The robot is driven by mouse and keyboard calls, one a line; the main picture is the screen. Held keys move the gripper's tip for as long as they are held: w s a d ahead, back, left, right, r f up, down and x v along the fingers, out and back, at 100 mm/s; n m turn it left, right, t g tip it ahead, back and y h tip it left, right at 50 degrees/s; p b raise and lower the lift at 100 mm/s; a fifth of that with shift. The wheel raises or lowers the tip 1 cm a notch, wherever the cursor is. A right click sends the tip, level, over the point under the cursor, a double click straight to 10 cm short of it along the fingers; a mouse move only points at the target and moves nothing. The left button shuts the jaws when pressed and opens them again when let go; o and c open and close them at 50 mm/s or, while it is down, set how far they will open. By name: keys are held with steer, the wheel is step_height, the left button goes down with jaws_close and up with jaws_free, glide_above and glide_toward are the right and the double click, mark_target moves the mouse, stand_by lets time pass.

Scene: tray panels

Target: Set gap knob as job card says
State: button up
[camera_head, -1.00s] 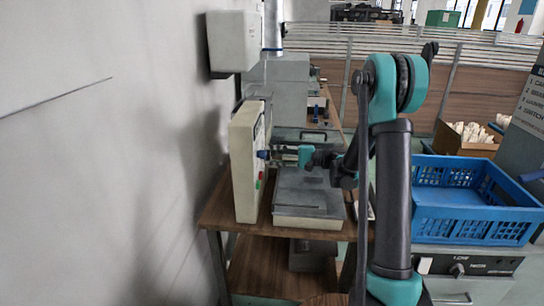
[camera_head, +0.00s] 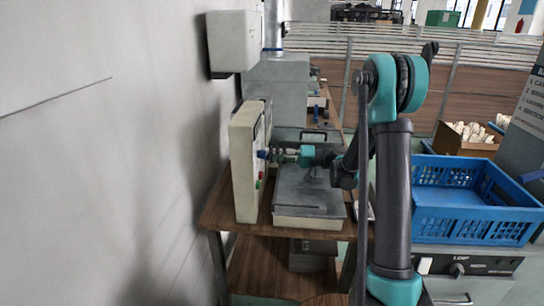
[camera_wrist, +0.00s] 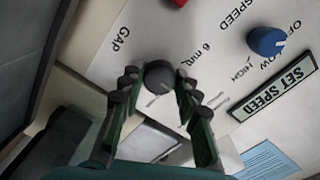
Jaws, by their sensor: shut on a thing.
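The gap knob (camera_wrist: 158,76) is a dark round knob on the white panel face, beside the printed words "GAP" and "6 mm" in the wrist view. My gripper (camera_wrist: 157,82) is shut on it, one finger on each side. The knob's pointer and its exact setting cannot be made out. In the head view my gripper (camera_head: 276,154) reaches left to the panel (camera_head: 242,170), and the knob is hidden there. A pale blue printed sheet (camera_wrist: 266,161) shows at the lower right of the wrist view; its text is too small to read.
A blue speed knob (camera_wrist: 266,41) and a "SET SPEED" plate (camera_wrist: 275,88) are close by on the panel. A red part (camera_wrist: 179,3) shows at the top edge. A grey tray machine (camera_head: 308,205) stands below my gripper. A blue crate (camera_head: 470,215) is at the right.

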steer(key=shift+n, duration=0.3)
steer(key=o, duration=1.2)
steer(key=shift+c, duration=0.2)
steer(key=shift+d, duration=0.15)
steer(key=d, duration=1.1)
steer(key=shift+s+d, duration=0.2)
steer(key=shift+d, duration=0.2)
